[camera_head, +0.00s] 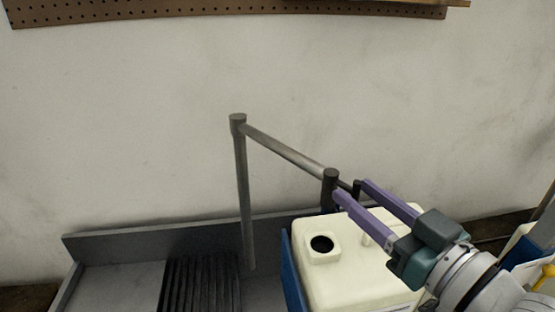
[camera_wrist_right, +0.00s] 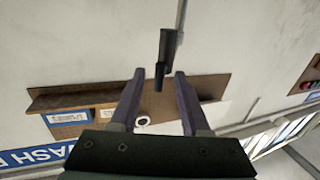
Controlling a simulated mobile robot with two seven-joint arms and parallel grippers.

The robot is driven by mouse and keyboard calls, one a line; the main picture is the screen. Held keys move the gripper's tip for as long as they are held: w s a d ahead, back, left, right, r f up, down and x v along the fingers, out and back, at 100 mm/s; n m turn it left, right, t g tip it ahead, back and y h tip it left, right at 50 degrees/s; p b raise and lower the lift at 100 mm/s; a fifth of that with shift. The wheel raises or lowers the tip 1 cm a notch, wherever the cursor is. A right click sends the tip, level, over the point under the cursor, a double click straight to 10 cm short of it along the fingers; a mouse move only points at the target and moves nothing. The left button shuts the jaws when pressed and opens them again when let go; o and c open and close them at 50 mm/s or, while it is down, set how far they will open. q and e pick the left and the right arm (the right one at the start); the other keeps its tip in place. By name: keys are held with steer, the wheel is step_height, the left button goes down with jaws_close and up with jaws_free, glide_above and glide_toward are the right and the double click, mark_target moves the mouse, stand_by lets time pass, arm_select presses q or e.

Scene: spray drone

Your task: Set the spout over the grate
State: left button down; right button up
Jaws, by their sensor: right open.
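The spout (camera_head: 285,150) is a grey pipe with a level arm and a long downpipe at its left end. The downpipe's lower end shows just right of the dark slatted grate (camera_head: 188,284). The spout's right end meets a dark upright post (camera_head: 329,188) with a short dark handle (camera_head: 357,187). My right gripper (camera_head: 352,188) is open, its purple fingers pointing at the post and handle. In the right wrist view, a dark piece (camera_wrist_right: 166,48) shows between and beyond the open fingers (camera_wrist_right: 159,76); contact cannot be told. My left gripper is not in view.
A cream tank (camera_head: 350,270) with a round dark opening stands below my right gripper, beside a blue panel (camera_head: 293,275). A grey sink rim (camera_head: 165,236) runs along the wall. A pegboard (camera_head: 220,10) hangs above. The space left of the downpipe is clear.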

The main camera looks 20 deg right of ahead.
jaws_close()
stand_by(0.4)
stand_by(1.1)
